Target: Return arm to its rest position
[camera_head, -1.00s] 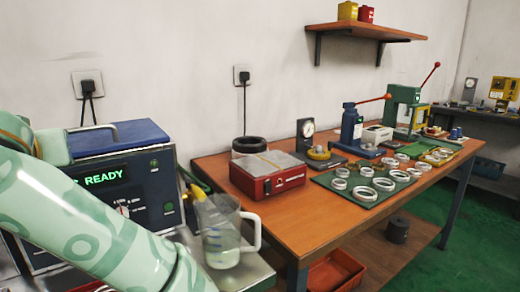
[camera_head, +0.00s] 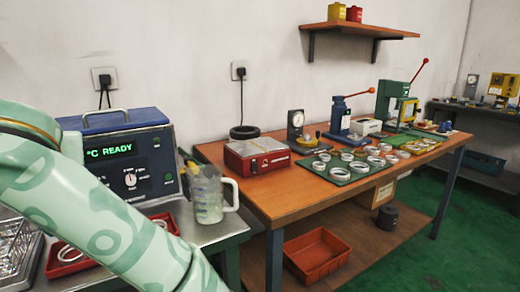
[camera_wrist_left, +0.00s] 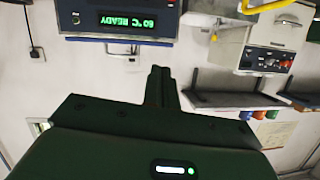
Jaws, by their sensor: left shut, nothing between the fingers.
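My left arm (camera_head: 95,205), pale green with darker patterns, crosses the lower left of the head view. Its gripper is outside that view. In the left wrist view the left gripper (camera_wrist_left: 161,72) shows as two dark fingers pressed together, with nothing between them. It is apart from everything around it. The wrist picture is upside down, with the heater's READY display (camera_wrist_left: 127,21) beyond the fingers. My right gripper is in neither current view.
The blue-topped heater (camera_head: 125,160) stands behind my arm, with a clear jug (camera_head: 208,195) beside it. Red trays (camera_head: 62,262) lie nearby. The wooden bench (camera_head: 285,200) holds a red unit (camera_head: 257,155), bearing rings on a green mat (camera_head: 345,180) and presses. An orange bin (camera_head: 317,255) sits below.

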